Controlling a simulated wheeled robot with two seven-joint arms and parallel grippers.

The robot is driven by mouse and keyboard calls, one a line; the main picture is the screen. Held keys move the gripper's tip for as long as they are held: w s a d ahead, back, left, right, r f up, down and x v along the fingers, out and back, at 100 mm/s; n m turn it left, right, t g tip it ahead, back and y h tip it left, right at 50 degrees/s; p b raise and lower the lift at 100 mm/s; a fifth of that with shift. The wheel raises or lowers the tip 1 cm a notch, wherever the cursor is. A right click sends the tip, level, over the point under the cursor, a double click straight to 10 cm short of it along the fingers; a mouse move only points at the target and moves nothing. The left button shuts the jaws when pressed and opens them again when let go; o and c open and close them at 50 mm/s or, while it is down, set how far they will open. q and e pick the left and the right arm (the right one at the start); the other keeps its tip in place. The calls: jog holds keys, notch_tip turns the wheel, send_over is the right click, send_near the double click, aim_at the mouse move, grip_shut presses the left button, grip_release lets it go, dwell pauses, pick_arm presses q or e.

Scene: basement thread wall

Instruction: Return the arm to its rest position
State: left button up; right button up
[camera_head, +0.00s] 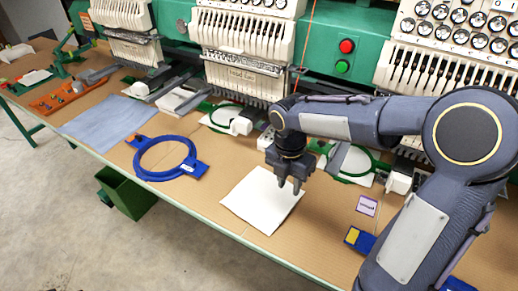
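My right arm comes in from the right side of the head view and bends over the table. Its gripper (289,187) points down above a white square of cloth or paper (258,207). The two fingers look close together, and I cannot tell whether a gap is between them. I see nothing held in the gripper. Whether the fingertips touch the white square is not clear. My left arm and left gripper are not in the view.
The brown tabletop (215,213) carries a blue embroidery hoop (189,162), a blue-grey cloth (103,118), green hoops (355,178) and small blue-and-yellow items (357,239). Embroidery machines (243,72) line the back. A green bin (126,192) stands under the front edge.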

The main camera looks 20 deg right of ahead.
jog(key=s+a+r+m+t+y, duration=0.1)
jog(key=s+r+m+t+y, duration=0.1)
jog(key=s+m, duration=0.6)
jog(key=s+a+r+m+t+y, duration=0.2)
jog(key=s+m, duration=0.6)
jog(key=m, duration=1)
jog(key=shift+s+r+t, duration=0.25)
jog(key=shift+t, duration=0.85)
